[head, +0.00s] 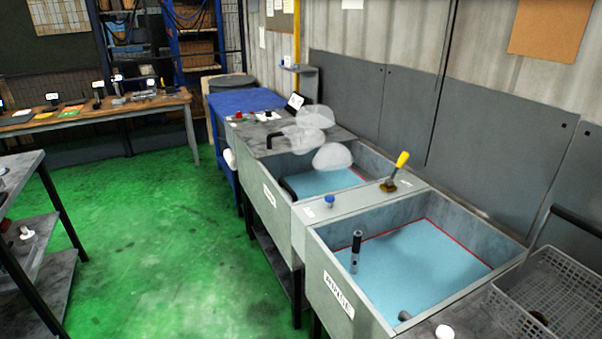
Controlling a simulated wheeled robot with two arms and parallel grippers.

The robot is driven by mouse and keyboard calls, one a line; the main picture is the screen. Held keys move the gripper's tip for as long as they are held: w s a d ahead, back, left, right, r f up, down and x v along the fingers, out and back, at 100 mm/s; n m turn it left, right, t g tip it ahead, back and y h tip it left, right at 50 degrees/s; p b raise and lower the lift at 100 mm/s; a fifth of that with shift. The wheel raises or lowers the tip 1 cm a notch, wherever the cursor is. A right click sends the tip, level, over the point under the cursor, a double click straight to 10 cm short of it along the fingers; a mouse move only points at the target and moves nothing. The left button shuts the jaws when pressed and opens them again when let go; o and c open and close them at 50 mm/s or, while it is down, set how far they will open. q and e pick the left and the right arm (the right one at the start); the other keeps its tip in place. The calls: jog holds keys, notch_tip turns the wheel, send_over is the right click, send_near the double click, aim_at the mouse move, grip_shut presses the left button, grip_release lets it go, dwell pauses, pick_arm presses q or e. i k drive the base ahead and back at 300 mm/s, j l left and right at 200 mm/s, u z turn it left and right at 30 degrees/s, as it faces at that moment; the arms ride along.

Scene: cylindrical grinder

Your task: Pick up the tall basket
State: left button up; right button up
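I cannot tell how tall the basket is, and no second basket shows. Neither of my grippers is in view.
Two sinks with blue liquid, the near one (350,315) and the far one (285,215), stand left of the basket. A yellow-handled lever (400,163) rises between them. Whitish clouds (332,156) hang above the far sink. The green floor (160,240) at left is clear.

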aim_at(548, 281)
jog(key=z, duration=1.55)
